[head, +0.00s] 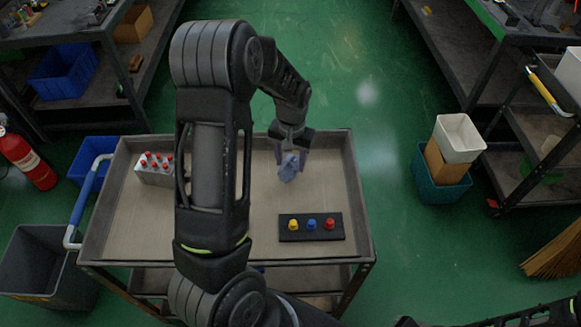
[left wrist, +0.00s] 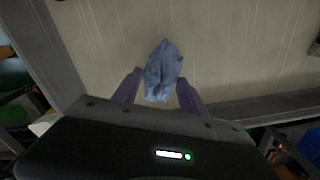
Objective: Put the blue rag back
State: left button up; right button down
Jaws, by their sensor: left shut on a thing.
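The blue rag (head: 288,170) is a crumpled light-blue cloth over the back right part of the cart's tray top (head: 225,255). My left gripper (head: 290,158) points down and is shut on the rag. In the left wrist view the rag (left wrist: 163,68) bunches up between the two purple fingers of my left gripper (left wrist: 160,86) and sticks out past their tips. I cannot tell whether its lower end touches the tray floor. My right gripper is not in view.
A dark board (head: 311,237) with yellow, blue and red knobs lies front right in the tray. A pale valve block (head: 154,176) with red knobs stands at the back left, partly behind my arm. The tray has a raised rim. Stacked bins (head: 443,180) stand right of the cart.

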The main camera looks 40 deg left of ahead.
aim_at(291, 168)
pick_arm(q)
jog(key=shift+f+p, duration=0.3)
jog(key=shift+f, duration=1.55)
jog(key=o, duration=1.2)
notch_tip(291, 168, up, 12)
jog(key=shift+d+r+b, duration=0.1)
jog(key=shift+d+b, duration=0.05)
jog(key=shift+b, duration=0.7)
